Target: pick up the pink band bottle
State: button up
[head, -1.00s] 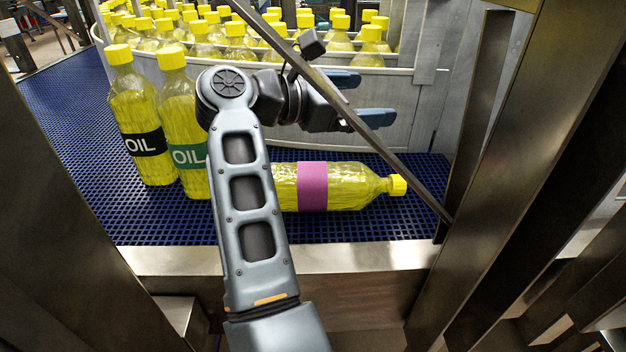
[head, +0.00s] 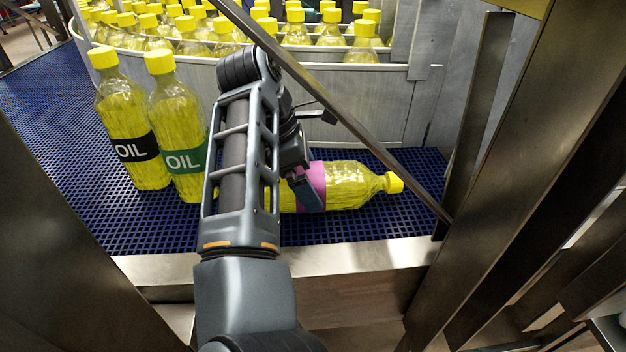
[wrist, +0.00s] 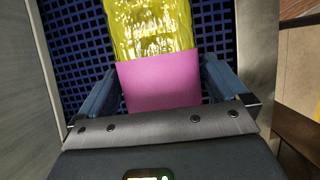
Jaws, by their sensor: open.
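The pink band bottle (head: 345,187) lies on its side on the blue mesh belt, its yellow cap to the right. Its left end is hidden behind my arm in the head view. In the wrist view its pink band (wrist: 160,82) sits between the two blue fingers of my gripper (wrist: 158,85). The gripper is open, with a finger on each side of the band and a gap of belt showing beside the right finger. In the head view my gripper (head: 306,190) points down at the band, and one blue finger shows in front of it.
Two upright oil bottles stand left of my arm, one with a black band (head: 135,148) and one with a green band (head: 186,160). A diagonal metal bar (head: 335,112) crosses above the belt (head: 75,135). Many yellow-capped bottles stand behind the grey wall (head: 385,95).

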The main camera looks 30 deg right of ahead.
jog(key=shift+x, duration=0.95)
jog(key=shift+r, duration=0.1)
jog(key=c, duration=1.6)
jog(key=shift+o, duration=0.2)
